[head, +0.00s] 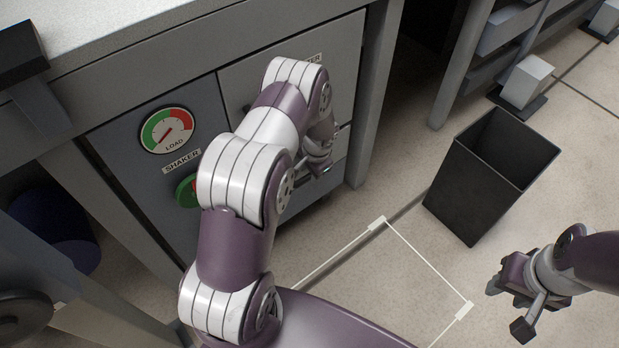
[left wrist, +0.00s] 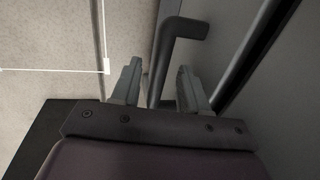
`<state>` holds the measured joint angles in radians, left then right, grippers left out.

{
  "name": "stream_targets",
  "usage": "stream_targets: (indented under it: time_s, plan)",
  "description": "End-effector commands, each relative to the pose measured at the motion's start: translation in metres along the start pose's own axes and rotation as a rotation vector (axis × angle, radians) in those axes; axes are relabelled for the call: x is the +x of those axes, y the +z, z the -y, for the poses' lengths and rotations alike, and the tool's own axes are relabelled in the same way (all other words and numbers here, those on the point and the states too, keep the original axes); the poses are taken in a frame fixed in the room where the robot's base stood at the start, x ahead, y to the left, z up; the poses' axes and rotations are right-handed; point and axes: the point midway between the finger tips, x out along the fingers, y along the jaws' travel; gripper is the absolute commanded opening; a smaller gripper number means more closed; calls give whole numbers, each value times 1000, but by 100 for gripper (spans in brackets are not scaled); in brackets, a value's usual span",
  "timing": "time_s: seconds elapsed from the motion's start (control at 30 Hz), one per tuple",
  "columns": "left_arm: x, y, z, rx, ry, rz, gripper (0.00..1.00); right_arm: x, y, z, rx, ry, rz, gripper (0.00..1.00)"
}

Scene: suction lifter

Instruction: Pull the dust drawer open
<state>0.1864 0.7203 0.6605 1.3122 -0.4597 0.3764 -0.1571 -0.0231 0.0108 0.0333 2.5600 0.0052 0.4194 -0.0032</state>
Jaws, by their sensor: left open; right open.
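The grey cabinet has a lower front panel (head: 338,150), which looks like the dust drawer; my left arm covers much of it. My left gripper (head: 322,168) is at this panel. In the left wrist view my left gripper (left wrist: 159,68) is open, with a dark bar handle (left wrist: 166,55) running between its two fingers. The handle bends to the right at its top end. I cannot tell whether either finger touches it. The drawer appears closed, though its edges are partly hidden. My right gripper (head: 508,308) is open and empty, over the floor at lower right.
A load gauge (head: 167,131) and a green shaker button (head: 186,190) are on the cabinet left of my arm. A black open bin (head: 488,178) stands on the floor to the right. White floor markings (head: 425,262) lie on clear floor before the cabinet.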

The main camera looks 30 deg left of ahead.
Motion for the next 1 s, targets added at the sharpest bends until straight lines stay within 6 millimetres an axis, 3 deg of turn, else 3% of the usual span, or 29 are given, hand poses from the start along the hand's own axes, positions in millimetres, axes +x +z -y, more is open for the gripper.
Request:
stream_targets:
  time_s: [0.1,0.37,0.5,0.53,0.83,1.0]
  plan:
    - [10,0,0,-1,-1,0,44,5,1,0,0,0,0,43]
    - [11,0,0,-1,0,0,44,4,0,0,0,0,0,43]
    - [11,0,0,-1,0,0,2,4,0,0,0,0,0,43]
    - [11,0,0,-1,0,0,0,4,0,0,0,0,0,43]
    - [10,0,-3,0,0,0,0,4,0,0,0,0,0,43]
    - [7,0,-18,2,1,1,0,3,0,0,0,0,0,43]
